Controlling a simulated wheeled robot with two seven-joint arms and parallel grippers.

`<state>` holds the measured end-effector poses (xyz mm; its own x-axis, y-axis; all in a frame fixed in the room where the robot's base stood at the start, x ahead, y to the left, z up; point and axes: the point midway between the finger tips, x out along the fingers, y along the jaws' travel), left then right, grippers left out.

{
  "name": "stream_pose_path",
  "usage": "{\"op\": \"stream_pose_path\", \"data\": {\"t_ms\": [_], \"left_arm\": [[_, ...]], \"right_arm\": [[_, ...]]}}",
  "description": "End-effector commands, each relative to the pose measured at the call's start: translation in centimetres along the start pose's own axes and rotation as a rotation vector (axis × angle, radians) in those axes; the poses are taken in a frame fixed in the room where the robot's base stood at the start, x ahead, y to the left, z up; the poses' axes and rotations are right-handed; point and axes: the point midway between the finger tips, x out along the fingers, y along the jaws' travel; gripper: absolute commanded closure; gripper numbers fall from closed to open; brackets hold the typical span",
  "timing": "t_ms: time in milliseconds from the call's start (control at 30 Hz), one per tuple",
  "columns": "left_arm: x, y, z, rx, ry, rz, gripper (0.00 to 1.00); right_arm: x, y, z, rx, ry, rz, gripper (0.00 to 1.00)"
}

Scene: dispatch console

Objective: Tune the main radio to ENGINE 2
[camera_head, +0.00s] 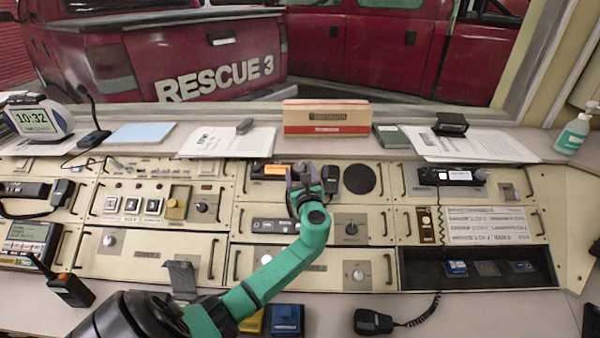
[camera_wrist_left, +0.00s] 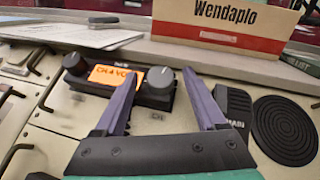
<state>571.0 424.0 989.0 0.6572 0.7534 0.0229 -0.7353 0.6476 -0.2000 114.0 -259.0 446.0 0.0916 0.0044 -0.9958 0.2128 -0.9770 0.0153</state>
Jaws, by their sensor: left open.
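A black radio with an orange lit display (camera_head: 276,170) sits in the upper middle console panel. The right-hand grey knob (camera_wrist_left: 160,79) shows between my fingers. My left gripper (camera_head: 304,180) is open and empty, just in front of the radio's right end. In the left wrist view its two purple fingers (camera_wrist_left: 159,76) stand apart on either side of that knob; contact cannot be told. My right gripper is not in view.
A black hand microphone (camera_wrist_left: 234,108) and a round speaker grille (camera_wrist_left: 285,130) are right of the radio. A red and cream box (camera_head: 326,117) stands on the ledge behind. Papers (camera_head: 227,142) lie to its left. Switch panels and handles surround the arm.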

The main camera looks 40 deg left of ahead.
Motion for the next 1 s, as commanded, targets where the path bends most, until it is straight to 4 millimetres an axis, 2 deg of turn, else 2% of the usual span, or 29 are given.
{"op": "stream_pose_path", "data": {"t_ms": [133, 233, 367, 500, 600, 700, 800, 1000], "left_arm": [[-0.7, -0.1, -0.1, -0.001, 0.001, -0.002, 0.27], [-2.2, 0.0, -0.2, 0.000, 0.002, -0.002, 0.27], [-5.6, 0.0, -0.4, -0.002, 0.004, -0.002, 0.27], [-9.9, 0.0, -0.4, -0.002, 0.004, -0.003, 0.27], [-12.3, 0.1, -0.3, -0.002, 0.003, -0.001, 0.27], [-13.9, 0.0, -0.2, 0.000, 0.002, 0.000, 0.27], [-14.5, 0.0, -0.1, 0.000, 0.001, 0.000, 0.27], [-14.6, 0.0, 0.0, 0.000, 0.000, 0.000, 0.27]], "right_arm": [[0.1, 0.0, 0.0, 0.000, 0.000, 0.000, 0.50], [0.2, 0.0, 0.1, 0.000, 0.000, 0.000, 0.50], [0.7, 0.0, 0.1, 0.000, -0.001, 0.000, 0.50], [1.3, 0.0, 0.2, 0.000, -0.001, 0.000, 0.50], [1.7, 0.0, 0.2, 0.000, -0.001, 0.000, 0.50], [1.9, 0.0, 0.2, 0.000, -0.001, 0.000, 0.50], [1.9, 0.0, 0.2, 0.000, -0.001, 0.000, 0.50], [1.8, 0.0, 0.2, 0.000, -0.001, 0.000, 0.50]]}}
